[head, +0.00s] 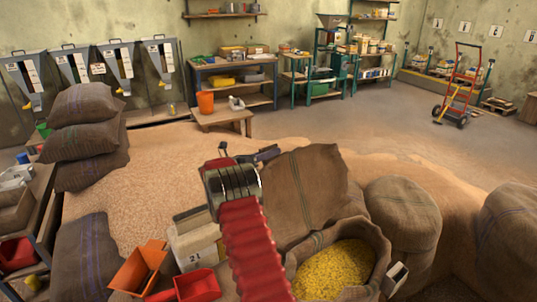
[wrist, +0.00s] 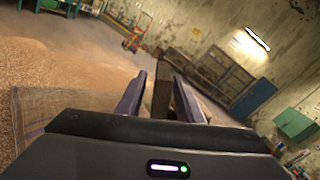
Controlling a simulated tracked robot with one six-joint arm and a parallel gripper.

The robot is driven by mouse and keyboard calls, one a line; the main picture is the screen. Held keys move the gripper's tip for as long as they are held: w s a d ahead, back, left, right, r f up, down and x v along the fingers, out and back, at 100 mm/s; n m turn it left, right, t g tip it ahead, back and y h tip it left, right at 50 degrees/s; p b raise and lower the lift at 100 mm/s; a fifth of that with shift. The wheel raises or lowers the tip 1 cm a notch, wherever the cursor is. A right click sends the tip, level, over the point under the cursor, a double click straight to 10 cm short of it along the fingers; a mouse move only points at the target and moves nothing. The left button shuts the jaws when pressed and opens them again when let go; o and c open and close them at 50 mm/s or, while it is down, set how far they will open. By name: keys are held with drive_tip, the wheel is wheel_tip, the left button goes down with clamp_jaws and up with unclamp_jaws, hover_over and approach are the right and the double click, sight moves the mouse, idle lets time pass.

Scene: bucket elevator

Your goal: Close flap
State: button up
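My gripper (head: 268,154) is beyond the end of my red arm in the head view, just left of and behind the top of a raised brown burlap panel (head: 308,190). In the wrist view my gripper (wrist: 160,82) has its two fingers apart. A dark brown upright shape (wrist: 162,98) shows in the gap; I cannot tell whether it is between the fingers or farther off. Striped burlap (wrist: 50,112) lies left of the fingers. The burlap panel stands behind an open sack of yellow grain (head: 335,268). I cannot tell which part is the flap.
Filled sacks (head: 402,220) stand to the right and stacked sacks (head: 87,135) to the left. Loose grain (head: 150,190) covers the floor. An orange bin (head: 138,270), a red tray (head: 197,286) and a box marked 21 (head: 196,252) are near. A hand truck (head: 463,85) stands on open floor.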

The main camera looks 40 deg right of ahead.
clamp_jaws()
idle(0.3)
drive_tip(key=shift+a, duration=0.15)
drive_tip(key=shift+s, duration=0.1)
